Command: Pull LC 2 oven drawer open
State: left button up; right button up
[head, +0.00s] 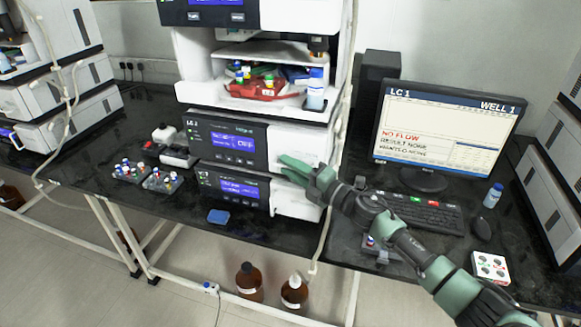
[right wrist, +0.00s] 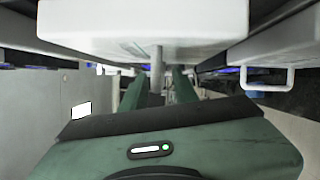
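The LC 2 stack stands in the middle of the head view. Its dark front with a blue screen (head: 225,142) bears the LC 2 label, with a white front section (head: 300,143) to its right. A second dark front with a screen (head: 238,188) is below. My right gripper (head: 283,168) is at the stack's front, between the upper and lower white sections. In the right wrist view, a thin pale handle post (right wrist: 156,70) under a white body (right wrist: 145,25) stands between my two green fingers, with gaps visible. I cannot tell whether they touch it. The oven drawer looks closed. My left gripper is not in view.
A monitor (head: 447,128), keyboard (head: 425,213) and mouse (head: 481,229) are right of the stack. A red tray (head: 255,88) sits above. Brown bottles (head: 249,281) stand on the floor. A hose hangs near my right arm.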

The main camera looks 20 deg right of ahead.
grip_shut()
jog(key=shift+f, duration=0.1)
dwell(1.2)
